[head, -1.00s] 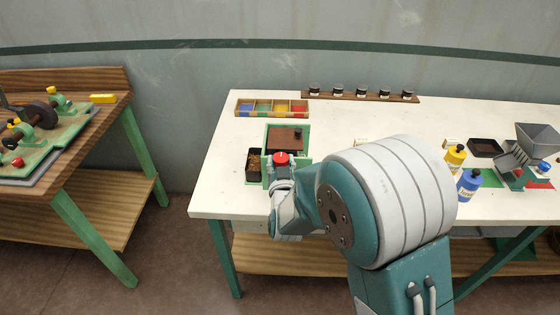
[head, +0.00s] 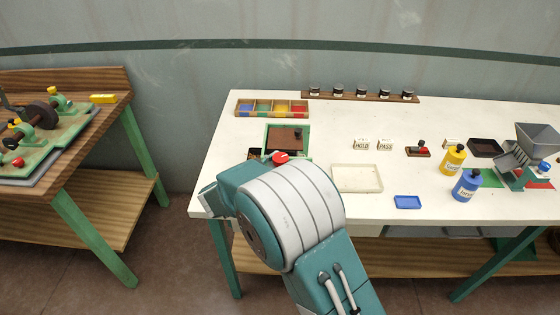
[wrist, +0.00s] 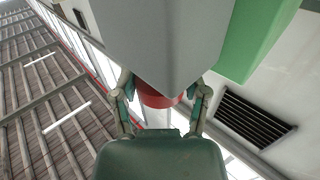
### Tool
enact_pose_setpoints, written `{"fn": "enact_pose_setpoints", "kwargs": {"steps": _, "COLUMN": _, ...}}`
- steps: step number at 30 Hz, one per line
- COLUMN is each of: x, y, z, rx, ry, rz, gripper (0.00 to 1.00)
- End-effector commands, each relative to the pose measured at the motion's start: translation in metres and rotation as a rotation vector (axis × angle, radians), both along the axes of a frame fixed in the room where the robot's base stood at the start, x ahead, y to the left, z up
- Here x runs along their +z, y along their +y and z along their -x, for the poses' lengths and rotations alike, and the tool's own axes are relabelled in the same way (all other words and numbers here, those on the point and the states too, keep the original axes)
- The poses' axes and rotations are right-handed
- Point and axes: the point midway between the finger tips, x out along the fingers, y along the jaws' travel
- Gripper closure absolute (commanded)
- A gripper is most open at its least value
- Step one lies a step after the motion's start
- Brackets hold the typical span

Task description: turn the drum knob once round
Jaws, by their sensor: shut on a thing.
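The drum sorter (head: 268,133) is a green frame with a brown top, near the left end of the white table. Its red knob (head: 281,157) shows at the near side, just above my arm. In the wrist view the red knob (wrist: 160,96) sits between the two fingers of my gripper (wrist: 163,103), which is shut on it. A grey body and a green panel lie beyond the knob there. In the head view my arm hides the gripper and the lower part of the sorter. A dark bin (head: 255,153) is partly hidden beside the knob.
A four-colour divided box (head: 272,114) stands behind the sorter, near a rack of jars (head: 361,97). A wooden bench (head: 75,180) stands left across a gap.

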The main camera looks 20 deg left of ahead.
Motion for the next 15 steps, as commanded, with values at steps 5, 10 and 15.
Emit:
{"fn": "enact_pose_setpoints", "kwargs": {"steps": 5, "x": 0.0026, "y": 0.0038, "z": -0.001, "rx": -0.161, "ry": -0.01, "rz": -0.003, "gripper": 0.9}}
{"fn": "enact_pose_setpoints", "kwargs": {"steps": 10, "x": 0.0023, "y": 0.0041, "z": -0.0013, "rx": -0.309, "ry": -0.008, "rz": -0.002, "gripper": 0.9}}
{"fn": "enact_pose_setpoints", "kwargs": {"steps": 15, "x": 0.0022, "y": 0.0042, "z": -0.0016, "rx": -0.432, "ry": -0.008, "rz": 0.0, "gripper": 0.9}}
